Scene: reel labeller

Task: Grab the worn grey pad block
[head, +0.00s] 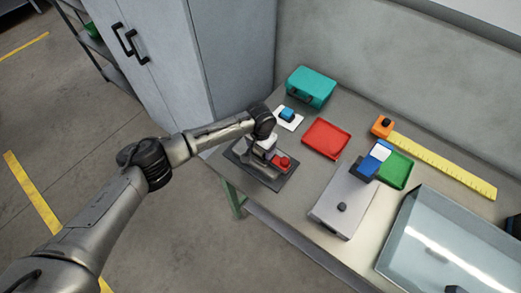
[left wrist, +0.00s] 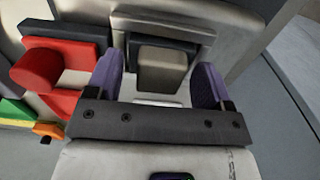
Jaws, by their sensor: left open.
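The worn grey pad block (left wrist: 162,70) shows in the left wrist view as a grey-beige block in front of a dark recess in a grey holder (left wrist: 162,22). My left gripper (left wrist: 157,80) is open, with one purple-padded finger to each side of the block. In the head view, my left gripper (head: 261,152) is over the machine on a dark base plate (head: 275,183), hiding the block there. My right gripper is not in view.
A red part (head: 282,163) sits beside the gripper on the machine. Nearby are a red tray (head: 326,139), a blue block on a white card (head: 288,115), a teal case (head: 311,86), a green tray (head: 397,170) and a grey box (head: 340,207). A tall cabinet (head: 190,60) stands behind the arm.

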